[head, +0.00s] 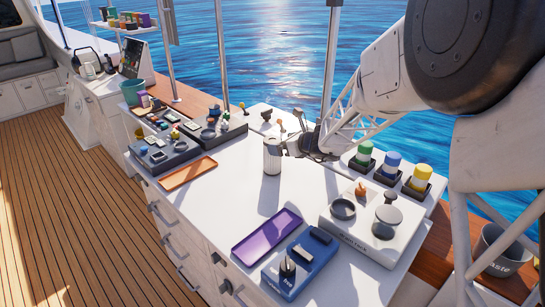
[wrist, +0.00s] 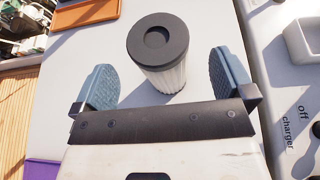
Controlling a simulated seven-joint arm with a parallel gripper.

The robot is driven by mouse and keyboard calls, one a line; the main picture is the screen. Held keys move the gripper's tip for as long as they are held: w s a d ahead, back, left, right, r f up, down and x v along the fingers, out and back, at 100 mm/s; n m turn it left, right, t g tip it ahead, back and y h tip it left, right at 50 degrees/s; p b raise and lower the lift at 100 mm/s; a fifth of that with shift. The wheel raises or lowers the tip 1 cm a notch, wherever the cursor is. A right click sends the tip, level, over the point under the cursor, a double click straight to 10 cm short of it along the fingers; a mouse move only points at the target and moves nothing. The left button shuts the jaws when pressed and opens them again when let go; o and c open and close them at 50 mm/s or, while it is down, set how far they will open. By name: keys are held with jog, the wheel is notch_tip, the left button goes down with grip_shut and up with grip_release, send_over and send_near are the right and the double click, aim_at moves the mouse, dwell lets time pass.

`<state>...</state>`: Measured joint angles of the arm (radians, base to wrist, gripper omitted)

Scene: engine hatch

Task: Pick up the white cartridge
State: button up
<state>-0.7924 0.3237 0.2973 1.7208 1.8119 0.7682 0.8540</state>
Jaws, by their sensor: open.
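The white cartridge (head: 271,158) stands upright on the white counter (head: 240,200). In the wrist view the cartridge (wrist: 160,55) shows a dark round cap with a recess and a ribbed pale side. My gripper (wrist: 165,80) is open, with its two blue-grey fingers apart. The cartridge is just ahead of the fingers and roughly centred between them, with its lower end reaching into the gap. No contact shows. In the head view my gripper (head: 290,147) is right beside the cartridge, on its right; its fingers are hard to make out there.
An orange tray (head: 188,174) lies left of the cartridge, and a purple tray (head: 266,234) lies nearer the front. A blue block (head: 298,265) and a pale station with round fittings (head: 340,230) stand at front right. Several coloured-lid jars (head: 391,168) line the right edge.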

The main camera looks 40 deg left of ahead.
jog(key=shift+a, duration=0.1)
jog(key=shift+x, duration=2.5)
jog(key=shift+s, duration=0.1)
jog(key=c, duration=1.3)
jog(key=shift+r, duration=0.1)
